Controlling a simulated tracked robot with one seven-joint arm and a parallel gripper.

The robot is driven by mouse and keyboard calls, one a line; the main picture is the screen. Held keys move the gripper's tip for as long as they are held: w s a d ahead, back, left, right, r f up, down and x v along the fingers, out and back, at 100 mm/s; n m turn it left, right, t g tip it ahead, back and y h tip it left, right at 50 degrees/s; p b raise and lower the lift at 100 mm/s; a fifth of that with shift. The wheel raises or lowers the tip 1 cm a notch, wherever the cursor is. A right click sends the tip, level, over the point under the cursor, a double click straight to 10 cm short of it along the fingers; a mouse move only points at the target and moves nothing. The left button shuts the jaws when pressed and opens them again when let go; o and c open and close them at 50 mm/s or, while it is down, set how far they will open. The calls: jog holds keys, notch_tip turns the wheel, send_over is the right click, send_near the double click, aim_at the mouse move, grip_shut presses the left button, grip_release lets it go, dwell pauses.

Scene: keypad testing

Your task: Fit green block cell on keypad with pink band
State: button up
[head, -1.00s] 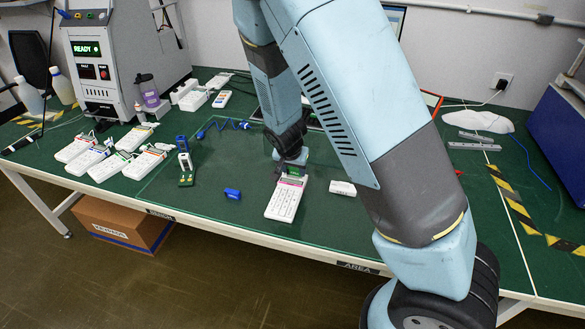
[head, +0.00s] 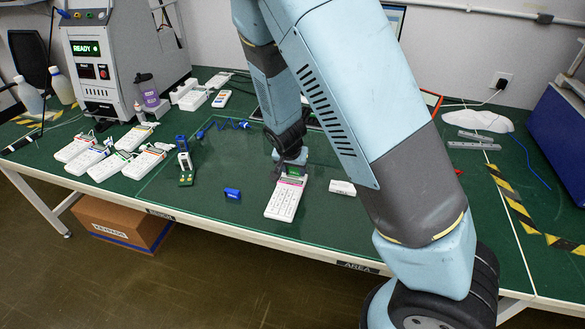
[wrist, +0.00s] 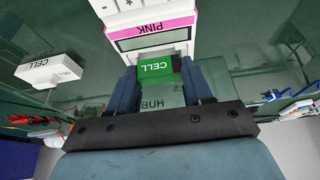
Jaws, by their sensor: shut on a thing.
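The keypad with the pink band (head: 286,199) lies on the green mat, a white handset with its keys toward the table's front edge. In the wrist view its pink band (wrist: 153,30) reads PINK, above a grey display strip. The green block cell (wrist: 158,69), marked CELL, sits between my gripper's fingers (wrist: 156,80), right against the keypad's end. My gripper (head: 292,170) is shut on the green cell at the keypad's far end. Whether the cell is fully seated in the keypad cannot be told.
A white cell (head: 342,188) lies right of the keypad, and a blue block (head: 232,194) lies to its left. The mat in front of the keypad is clear.

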jog(key=shift+f, duration=0.15)
jog(key=o, duration=1.1)
jog(key=shift+r, duration=0.5)
jog(key=shift+f, duration=0.5)
dwell(0.9)
jog(key=shift+c, duration=0.9)
jog(key=shift+o, duration=0.5)
